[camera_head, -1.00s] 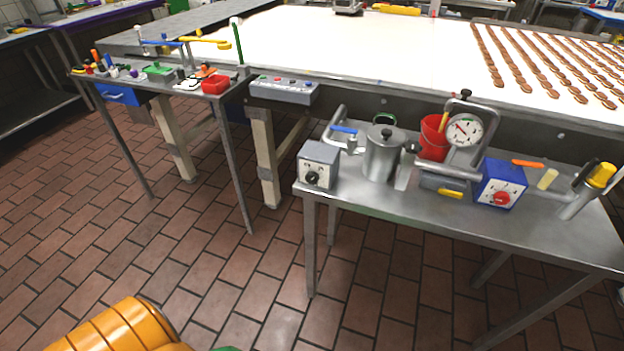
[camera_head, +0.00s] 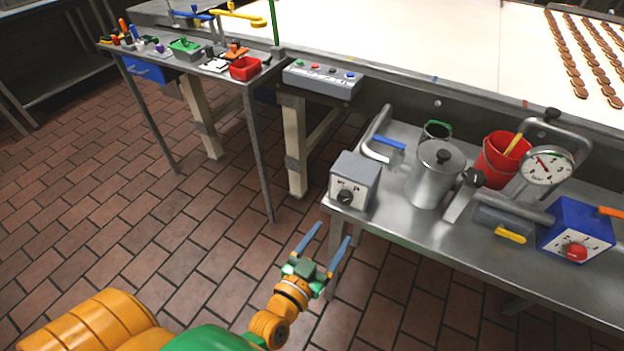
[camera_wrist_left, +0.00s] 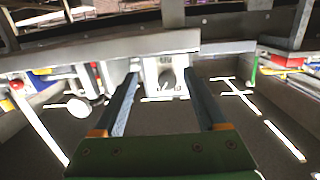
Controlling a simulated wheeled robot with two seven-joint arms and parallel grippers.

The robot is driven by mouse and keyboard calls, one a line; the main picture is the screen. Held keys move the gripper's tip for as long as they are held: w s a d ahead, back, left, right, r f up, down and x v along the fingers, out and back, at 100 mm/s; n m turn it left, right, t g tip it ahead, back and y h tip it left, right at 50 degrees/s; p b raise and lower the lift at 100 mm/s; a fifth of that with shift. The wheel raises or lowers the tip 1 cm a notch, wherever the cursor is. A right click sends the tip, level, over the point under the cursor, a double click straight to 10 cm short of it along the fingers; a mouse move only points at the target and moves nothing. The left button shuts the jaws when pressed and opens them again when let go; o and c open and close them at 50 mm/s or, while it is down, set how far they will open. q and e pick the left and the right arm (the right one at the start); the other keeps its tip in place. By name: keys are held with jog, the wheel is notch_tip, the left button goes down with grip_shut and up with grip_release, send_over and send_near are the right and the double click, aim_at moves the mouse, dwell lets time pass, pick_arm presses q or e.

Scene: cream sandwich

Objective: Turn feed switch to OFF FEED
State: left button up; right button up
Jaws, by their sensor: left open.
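A grey box (camera_head: 355,180) with a black knob (camera_head: 347,196) on its white-marked front stands at the left front corner of the steel side table. A blue box (camera_head: 577,226) with a red knob (camera_head: 576,252) stands at the right. I cannot read which dial is marked for feed. My left gripper (camera_head: 332,232) is open and empty, its two blue fingers pointing up toward the grey box from below and in front, apart from it. In the left wrist view, a pale box front with a dark knob (camera_wrist_left: 167,76) shows between the fingers. My right gripper is out of view.
The side table (camera_head: 400,238) also holds a steel pot (camera_head: 433,180), a red bucket (camera_head: 497,165), a round gauge (camera_head: 546,166) and pipes with a blue-handled valve (camera_head: 389,143). A button panel (camera_head: 321,80) is behind. Open tiled floor lies in front.

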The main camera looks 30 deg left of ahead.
aim_at(343, 201)
pick_arm(q)
jog(key=shift+t, duration=0.6)
jog(key=w+r, duration=0.4)
jog(key=shift+a, duration=0.2)
jog(key=shift+w+f, duration=0.15)
jog(key=shift+w, duration=0.5)
jog(key=shift+w+f, duration=0.15)
jog(key=shift+w, duration=0.65)
jog(key=shift+s, duration=0.1)
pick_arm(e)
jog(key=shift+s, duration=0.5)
pick_arm(q)
jog(key=c, duration=0.3)
grip_shut()
jog(key=shift+n, duration=0.3)
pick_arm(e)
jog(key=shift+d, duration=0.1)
